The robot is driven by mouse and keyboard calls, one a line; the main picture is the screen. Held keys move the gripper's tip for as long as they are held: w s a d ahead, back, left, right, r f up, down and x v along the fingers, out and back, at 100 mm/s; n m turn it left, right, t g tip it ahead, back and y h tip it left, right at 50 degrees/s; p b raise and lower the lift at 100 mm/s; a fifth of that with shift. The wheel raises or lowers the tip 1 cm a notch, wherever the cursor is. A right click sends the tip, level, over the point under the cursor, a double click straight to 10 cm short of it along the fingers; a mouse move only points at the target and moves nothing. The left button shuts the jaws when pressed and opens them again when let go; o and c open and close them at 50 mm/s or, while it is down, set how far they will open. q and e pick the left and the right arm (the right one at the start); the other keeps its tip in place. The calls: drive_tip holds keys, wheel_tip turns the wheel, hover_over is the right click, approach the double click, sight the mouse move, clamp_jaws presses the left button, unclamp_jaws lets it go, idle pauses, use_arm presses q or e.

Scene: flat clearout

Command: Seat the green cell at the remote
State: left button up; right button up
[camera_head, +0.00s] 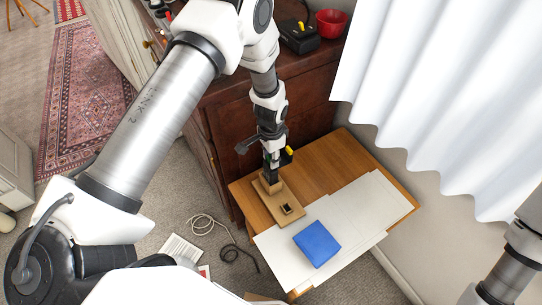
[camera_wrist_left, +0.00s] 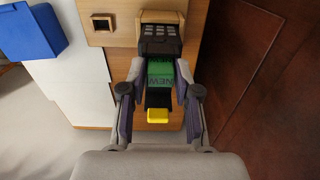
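The green cell (camera_wrist_left: 160,74), marked "NEW", sits between the two fingers of my left gripper (camera_wrist_left: 160,78) in the left wrist view. The fingertips press close on its sides. A dark remote (camera_wrist_left: 160,32) with grey keys is just beyond the cell, at its far end; I cannot tell whether the cell is seated in it. A black part with a yellow end (camera_wrist_left: 158,116) shows on the near side of the cell. In the head view my left gripper (camera_head: 271,158) points down over the wooden stand (camera_head: 272,205) and hides most of the remote. My right gripper is out of view.
The stand is on a wooden table (camera_head: 325,160) with white sheets (camera_head: 355,215) and a blue box (camera_head: 317,244). A square socket (camera_head: 287,209) is on the stand's board. A dark cabinet (camera_head: 235,120) stands behind, holding a black device (camera_head: 299,38) and red bowl (camera_head: 331,22). A curtain hangs right.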

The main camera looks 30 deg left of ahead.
use_arm(q)
drive_tip(key=shift+o, duration=0.8)
wheel_tip(320, 180, up, 12)
drive_tip(key=shift+s, duration=0.1)
